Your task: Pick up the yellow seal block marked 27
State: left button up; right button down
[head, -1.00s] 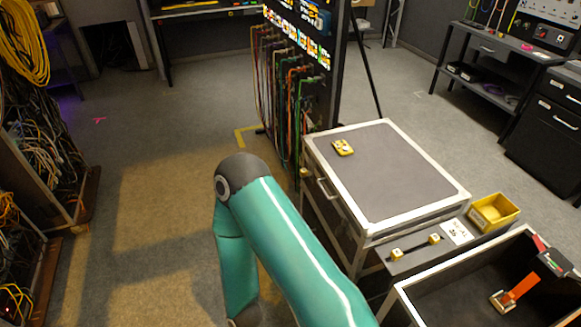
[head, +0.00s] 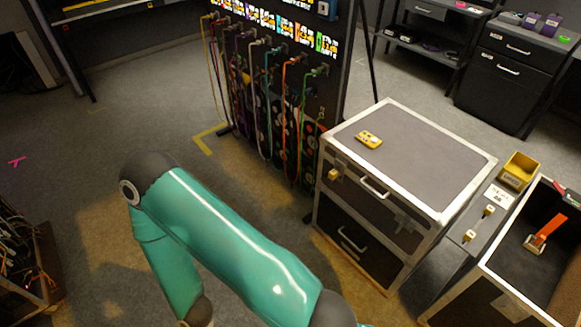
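Small yellow blocks show in the head view, but no number on them can be read, so I cannot tell which is marked 27. One yellow block (head: 333,175) sits at the front of the metal-edged case (head: 465,180), near its upper left corner. Two more, a far block (head: 489,210) and a near block (head: 469,237), sit on a narrow grey ledge (head: 452,262) right of the case. A yellow device (head: 369,139) lies on the case top. One teal arm of mine crosses the lower middle. Neither gripper is in view.
A yellow bin (head: 519,170) and a white label card (head: 499,195) are at the ledge's far end. An open dark case (head: 516,264) holding an orange-strapped item (head: 545,232) stands at right. A cable rack (head: 275,110) stands behind the metal-edged case. Floor at left is mostly clear.

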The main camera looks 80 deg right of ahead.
aim_at(332, 173)
jog(key=u, duration=0.05)
jog(key=i, duration=1.35)
jog(key=z, duration=2.6)
jog(key=i, duration=0.25)
jog(key=z, duration=2.25)
jog(key=i, duration=1.05)
jog(key=u, duration=0.7)
